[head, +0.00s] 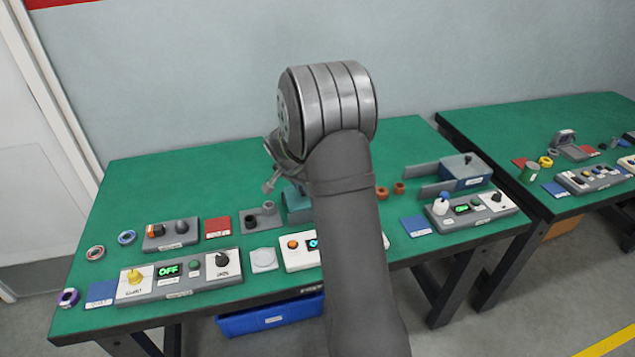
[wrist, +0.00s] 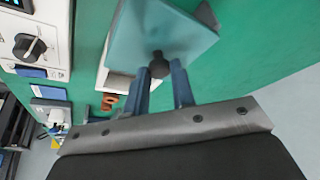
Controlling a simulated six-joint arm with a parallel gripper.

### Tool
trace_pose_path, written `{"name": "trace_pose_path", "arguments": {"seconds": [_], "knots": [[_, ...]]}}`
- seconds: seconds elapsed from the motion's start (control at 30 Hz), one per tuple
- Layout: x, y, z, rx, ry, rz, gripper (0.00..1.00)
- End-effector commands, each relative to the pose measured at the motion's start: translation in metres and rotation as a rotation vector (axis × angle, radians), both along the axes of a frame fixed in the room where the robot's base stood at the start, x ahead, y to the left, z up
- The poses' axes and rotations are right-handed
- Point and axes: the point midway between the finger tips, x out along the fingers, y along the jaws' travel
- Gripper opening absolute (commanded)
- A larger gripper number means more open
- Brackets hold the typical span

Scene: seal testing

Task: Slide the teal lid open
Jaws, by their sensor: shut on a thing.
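The teal lid (wrist: 155,28) is a flat plate with a dark round knob (wrist: 158,66), seen large at the top of the wrist view. My gripper (wrist: 166,70) has its two fingers at the knob and is shut on it. A pale box wall (wrist: 120,82) shows beside and below the lid's left edge. In the head view a teal part (head: 297,200) shows just left of my arm, which hides most of it. My gripper (head: 270,180) is partly visible there. How far the lid stands open cannot be told.
A blue-grey box (head: 466,178) with grey rails and a knob stands to the right. Control panels (head: 180,279) line the front edge of the green table (head: 130,195). A grey block (head: 262,217) stands left of the teal part. Small copper-coloured rings (head: 398,188) lie right of my arm.

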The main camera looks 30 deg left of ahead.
Motion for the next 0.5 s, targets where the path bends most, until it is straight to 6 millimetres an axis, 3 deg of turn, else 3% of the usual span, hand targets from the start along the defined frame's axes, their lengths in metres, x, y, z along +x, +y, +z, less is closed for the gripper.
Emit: {"name": "trace_pose_path", "arguments": {"seconds": [0.3,0.33,0.43,0.5], "knots": [[-0.0023,0.0024,0.0003,0.001,-0.001,-0.001,0.0],[-0.0023,0.0024,0.0003,0.001,-0.001,-0.001,0.25],[-0.0021,0.0023,0.0002,0.001,-0.001,-0.001,0.44],[-0.0021,0.0022,0.0002,0.001,-0.001,-0.001,0.44]]}}
